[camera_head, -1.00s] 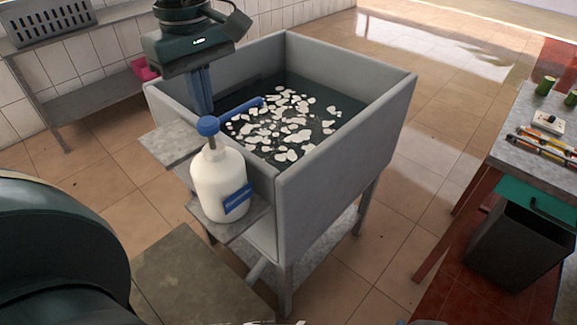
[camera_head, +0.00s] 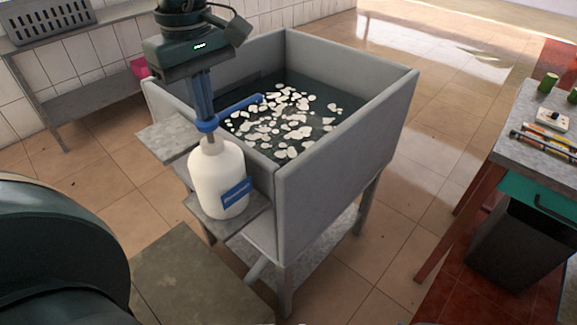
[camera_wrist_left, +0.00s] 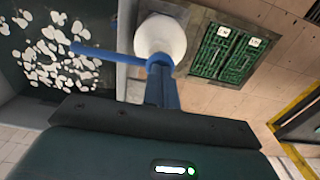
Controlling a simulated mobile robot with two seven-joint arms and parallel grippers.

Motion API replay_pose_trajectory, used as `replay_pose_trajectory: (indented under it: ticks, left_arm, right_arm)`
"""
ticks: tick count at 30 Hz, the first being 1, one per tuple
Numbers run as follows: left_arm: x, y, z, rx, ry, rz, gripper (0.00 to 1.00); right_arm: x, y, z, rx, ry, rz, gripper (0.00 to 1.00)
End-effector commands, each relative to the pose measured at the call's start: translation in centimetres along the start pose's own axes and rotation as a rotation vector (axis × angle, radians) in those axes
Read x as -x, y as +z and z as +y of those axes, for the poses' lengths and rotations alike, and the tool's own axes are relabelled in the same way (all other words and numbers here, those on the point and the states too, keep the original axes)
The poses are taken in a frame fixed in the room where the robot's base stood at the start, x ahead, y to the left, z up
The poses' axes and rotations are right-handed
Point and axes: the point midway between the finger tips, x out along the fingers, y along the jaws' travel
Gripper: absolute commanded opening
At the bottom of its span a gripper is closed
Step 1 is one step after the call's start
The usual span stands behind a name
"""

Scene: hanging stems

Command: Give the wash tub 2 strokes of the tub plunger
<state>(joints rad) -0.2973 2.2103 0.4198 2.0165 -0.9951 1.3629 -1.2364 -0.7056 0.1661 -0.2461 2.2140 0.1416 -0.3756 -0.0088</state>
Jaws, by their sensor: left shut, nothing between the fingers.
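The wash tub (camera_head: 335,150) is a grey rectangular basin on legs, with dark water and many white flakes in it. The tub plunger (camera_head: 208,126) is the blue pump head on a white bottle (camera_head: 217,180); its blue spout reaches over the tub. A short grey stem shows between head and bottle. My left gripper (camera_head: 206,113) is shut and empty, pointing down with its fingertips at the top of the pump head; they seem to touch it. In the left wrist view the fingers (camera_wrist_left: 160,80) meet the blue head in front of the bottle. My right gripper is out of view.
The bottle stands on a small grey side shelf (camera_head: 245,218) on the tub's near left. A table (camera_head: 510,140) with cans and tools is at right, above a dark bin (camera_head: 510,245). A wall shelf holds a grey crate (camera_head: 45,20). Tiled floor lies open behind the tub.

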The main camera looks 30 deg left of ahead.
Motion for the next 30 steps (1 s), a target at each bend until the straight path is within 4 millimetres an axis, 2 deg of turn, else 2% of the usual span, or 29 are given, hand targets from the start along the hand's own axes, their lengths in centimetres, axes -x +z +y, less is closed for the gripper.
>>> replay_pose_trajectory:
  ticks: [6,14,30]
  left_arm:
    - [-1.1,0.0,-0.1,0.000,-0.003,-0.002,0.00]
    - [-1.0,0.1,-0.1,0.000,-0.005,-0.003,0.00]
    - [2.1,0.1,-0.1,0.000,-0.004,-0.003,0.00]
  right_arm:
    - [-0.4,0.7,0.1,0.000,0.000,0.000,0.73]
    - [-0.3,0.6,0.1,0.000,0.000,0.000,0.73]
    - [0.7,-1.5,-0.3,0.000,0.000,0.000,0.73]
